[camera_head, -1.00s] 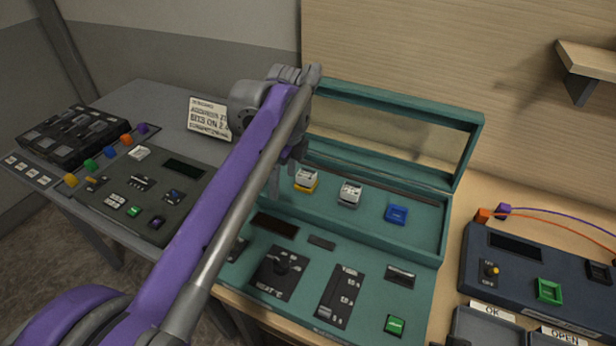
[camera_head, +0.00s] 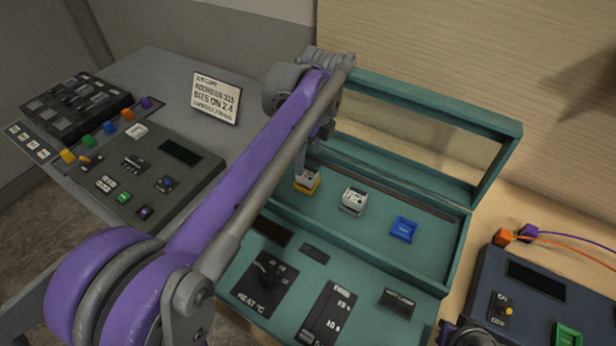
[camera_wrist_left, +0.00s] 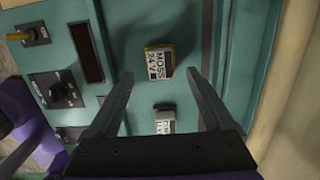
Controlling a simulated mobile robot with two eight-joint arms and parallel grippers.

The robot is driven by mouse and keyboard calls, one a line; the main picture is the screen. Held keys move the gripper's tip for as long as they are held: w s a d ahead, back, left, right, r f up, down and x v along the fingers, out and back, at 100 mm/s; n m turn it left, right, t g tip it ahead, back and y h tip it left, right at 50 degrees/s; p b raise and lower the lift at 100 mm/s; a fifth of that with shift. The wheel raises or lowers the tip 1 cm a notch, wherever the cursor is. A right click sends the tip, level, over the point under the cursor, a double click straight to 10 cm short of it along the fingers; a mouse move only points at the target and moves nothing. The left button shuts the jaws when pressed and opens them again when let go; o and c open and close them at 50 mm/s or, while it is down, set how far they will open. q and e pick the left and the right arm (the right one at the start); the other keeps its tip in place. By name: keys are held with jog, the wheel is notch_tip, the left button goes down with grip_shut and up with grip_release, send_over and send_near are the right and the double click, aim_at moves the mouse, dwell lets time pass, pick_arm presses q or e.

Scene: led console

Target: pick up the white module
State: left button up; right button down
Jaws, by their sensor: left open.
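The pale grey-white module (camera_head: 353,201) sits in the teal open-lidded tray, in the middle of a row. It also shows in the wrist view (camera_wrist_left: 165,119), below the fingertips and between the fingers, its label too small to read. A yellow-based module (camera_head: 307,183) with a white top stands left of it; in the wrist view (camera_wrist_left: 159,62) its label reads "MOSS 24V". A blue module (camera_head: 403,229) is to the right. My left gripper (camera_head: 309,165) is open and empty, its fingertips over the yellow-based module.
The teal console (camera_head: 290,303) with dial and slider lies in front of the tray. The raised glass lid frame (camera_head: 428,109) stands behind. A dark blue unit (camera_head: 550,300) with cables is at right. A grey console (camera_head: 165,185) and a sign (camera_head: 216,98) are at left.

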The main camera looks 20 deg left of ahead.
aim_at(307, 173)
pick_arm(q)
jog(key=shift+w+f, duration=0.25)
jog(key=shift+f, duration=0.6)
jog(key=f, duration=0.5)
jog(key=shift+s+a, duration=0.2)
grip_shut()
